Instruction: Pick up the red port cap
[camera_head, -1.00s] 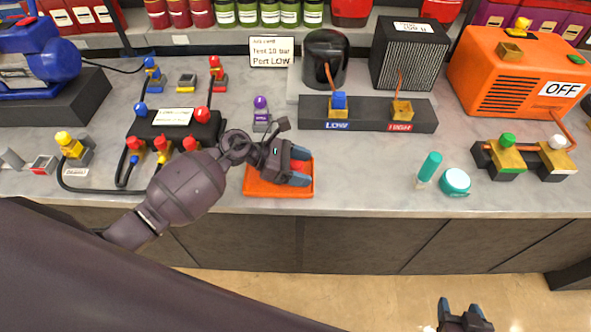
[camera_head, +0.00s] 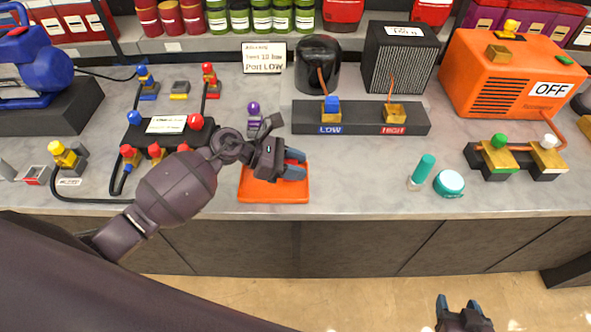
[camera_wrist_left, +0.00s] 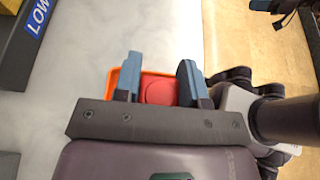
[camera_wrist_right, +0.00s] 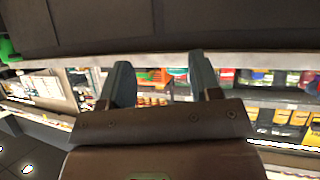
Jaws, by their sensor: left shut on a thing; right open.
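The red port cap (camera_wrist_left: 160,90) shows in the left wrist view between the two fingers of my left gripper (camera_wrist_left: 158,82). My left gripper is shut on it. In the head view my left gripper (camera_head: 298,164) is over the orange tray (camera_head: 273,194) near the counter's front edge, and the cap is hard to make out there. The tray's orange rim (camera_wrist_left: 113,82) shows behind the fingers in the left wrist view. My right gripper (camera_head: 460,305) is open and empty, low in front of the counter; its spread fingers (camera_wrist_right: 163,75) show in the right wrist view.
A dark block with LOW and HIGH ports (camera_head: 360,118) stands behind the tray. A black manifold (camera_head: 170,127) with hoses is to the left. A teal cylinder (camera_head: 422,170) and a round teal lid (camera_head: 449,183) are to the right. The counter between tray and cylinder is clear.

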